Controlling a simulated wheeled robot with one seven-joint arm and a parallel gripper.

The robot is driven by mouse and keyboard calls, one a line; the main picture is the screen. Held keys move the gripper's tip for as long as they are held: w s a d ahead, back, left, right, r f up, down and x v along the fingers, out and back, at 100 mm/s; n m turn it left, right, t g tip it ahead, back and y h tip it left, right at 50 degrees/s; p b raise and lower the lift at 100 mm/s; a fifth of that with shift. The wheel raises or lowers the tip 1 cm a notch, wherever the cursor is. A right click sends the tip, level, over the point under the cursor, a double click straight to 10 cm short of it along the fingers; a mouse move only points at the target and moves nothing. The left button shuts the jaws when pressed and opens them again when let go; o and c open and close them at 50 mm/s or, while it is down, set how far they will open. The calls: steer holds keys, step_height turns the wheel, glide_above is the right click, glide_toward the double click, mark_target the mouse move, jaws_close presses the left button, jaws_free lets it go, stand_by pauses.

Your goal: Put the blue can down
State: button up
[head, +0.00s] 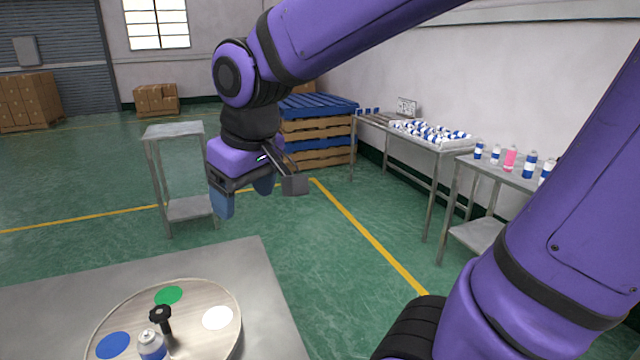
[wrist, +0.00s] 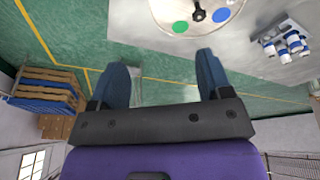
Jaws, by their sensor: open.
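A blue and white can (head: 151,346) shows at the bottom edge of the head view, in front of the round turntable (head: 226,296) or on it; its base is cut off, so I cannot tell which. The turntable has blue (head: 114,346), green (head: 169,295) and white (head: 218,318) spots and a black knob (head: 160,313). My gripper (head: 243,198) is open and empty, high beyond the table's far edge. In the wrist view my gripper (wrist: 162,64) has nothing between its fingers, and several blue and white cans (wrist: 292,43) stand in a rack.
A metal stand (head: 175,131) is left of my gripper. Blue and wooden pallets (head: 318,130) are stacked behind it. Benches along the right wall hold a tray of cans (head: 430,133), single cans (head: 528,165) and a pink one (head: 510,160). The table's right part (head: 262,280) is bare.

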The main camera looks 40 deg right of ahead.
steer(key=s+d+r+m+t, duration=0.1)
steer(key=s+d+r+m, duration=0.1)
steer(key=s+d, duration=0.4)
steer(key=shift+s+d+r+m+t, duration=0.2)
steer(key=shift+s+m+t, duration=0.15)
steer(key=shift+s, duration=1.55)
